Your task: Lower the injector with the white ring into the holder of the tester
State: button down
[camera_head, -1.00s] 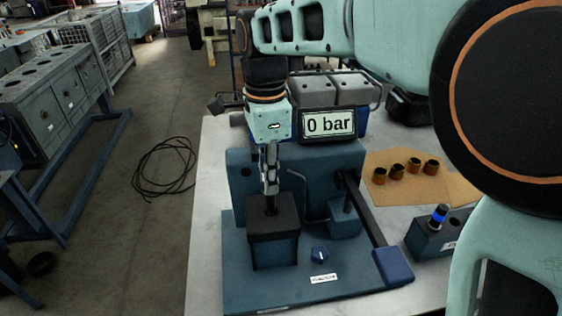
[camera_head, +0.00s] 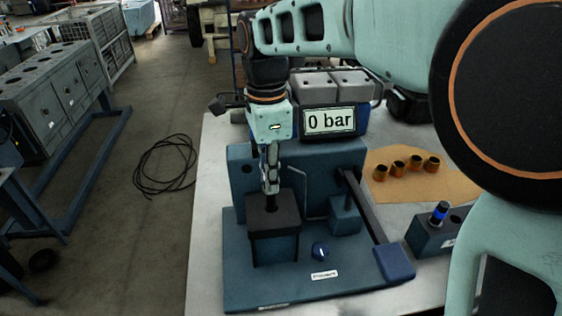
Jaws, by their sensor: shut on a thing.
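The tester (camera_head: 330,280) is a dark blue rig on the bench, with a display reading 0 bar. Its holder (camera_head: 273,224) is a black-topped block at the front left of the rig. My gripper (camera_head: 270,188) points straight down right above the holder's top. It is shut, and a dark thin end shows below the fingertips at the hole. The injector and its white ring are hidden by the fingers or too small to make out. I cannot tell how deep the end sits in the hole.
A lever with a blue end pad (camera_head: 394,262) lies along the rig's right side. A dark rack (camera_head: 436,233) holds a blue-banded injector. Several brass sleeves (camera_head: 398,167) stand on brown paper. A black cable (camera_head: 165,168) lies on the floor at left.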

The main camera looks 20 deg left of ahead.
jog(key=shift+f+b, duration=0.7)
jog(key=shift+f, duration=0.65)
jog(key=shift+f+b, duration=0.8)
jog(key=shift+f, duration=0.55)
jog(key=c, duration=1.7)
grip_release()
jog(key=shift+c, duration=0.2)
jog(key=o, duration=0.4)
